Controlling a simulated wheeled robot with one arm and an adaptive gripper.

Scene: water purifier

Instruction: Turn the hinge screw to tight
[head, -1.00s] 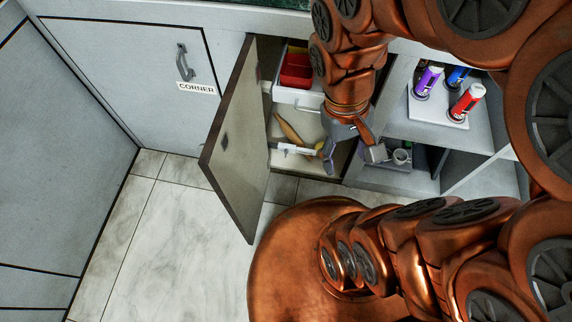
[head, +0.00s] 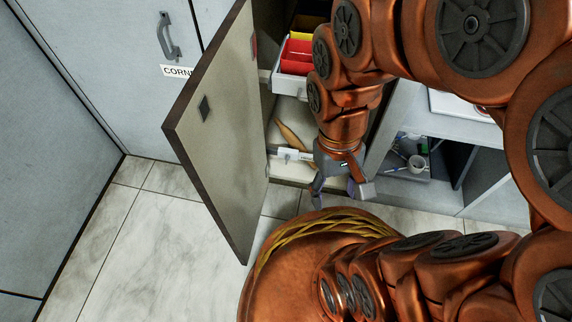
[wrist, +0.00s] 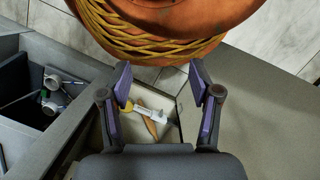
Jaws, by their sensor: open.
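The open cabinet door (head: 215,130) hangs out to the left of the cabinet, with a small dark diamond-shaped plate on its face. I cannot pick out the hinge screw for sure in either view. My gripper (head: 340,190) is open and points down in front of the cabinet opening, right of the door and apart from it. In the wrist view, my gripper (wrist: 159,78) has its two fingers spread with nothing held. Beyond them, lower down, a white tool (wrist: 149,112) lies in the cabinet; the head view shows this white tool (head: 290,154) too.
A drawer with a red bin (head: 297,56) sits above the white tool. A tan elongated item (head: 292,136) lies beside the tool. The tiled floor (head: 130,240) at left is clear.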

